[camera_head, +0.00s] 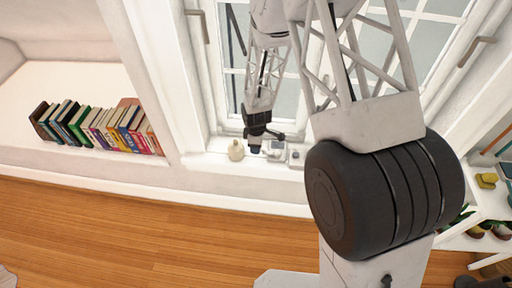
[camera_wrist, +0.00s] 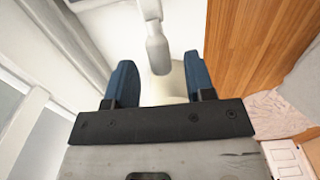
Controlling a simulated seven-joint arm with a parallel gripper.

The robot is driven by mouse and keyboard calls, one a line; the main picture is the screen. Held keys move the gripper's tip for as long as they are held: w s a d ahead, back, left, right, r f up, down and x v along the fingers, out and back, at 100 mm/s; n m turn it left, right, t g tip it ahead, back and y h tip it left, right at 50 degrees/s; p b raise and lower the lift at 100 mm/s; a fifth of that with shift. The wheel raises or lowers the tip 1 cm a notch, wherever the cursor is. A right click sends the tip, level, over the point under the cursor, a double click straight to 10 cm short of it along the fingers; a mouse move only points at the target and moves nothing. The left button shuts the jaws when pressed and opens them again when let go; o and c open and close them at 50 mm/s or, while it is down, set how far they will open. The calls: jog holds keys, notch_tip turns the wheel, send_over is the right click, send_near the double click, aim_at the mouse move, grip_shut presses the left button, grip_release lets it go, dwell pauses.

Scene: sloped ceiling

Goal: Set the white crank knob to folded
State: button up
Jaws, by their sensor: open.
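The white crank knob (camera_wrist: 158,48) shows in the wrist view as a pale rounded handle coming down from the top edge. Its end lies in the gap between the two blue fingers of my gripper (camera_wrist: 160,72). The fingers are open, with visible space on both sides of the knob, and neither seems to touch it. In the head view my gripper (camera_head: 256,146) is low in front of the window, just above the sill. The knob cannot be made out clearly in that view.
A small cream vase (camera_head: 236,151) stands on the sill left of my gripper, and small grey items (camera_head: 296,155) lie to its right. A row of books (camera_head: 97,127) stands farther left. Window handles (camera_head: 477,51) stick out on the frames.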

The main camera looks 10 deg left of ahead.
jog(key=shift+f, duration=0.95)
grip_shut()
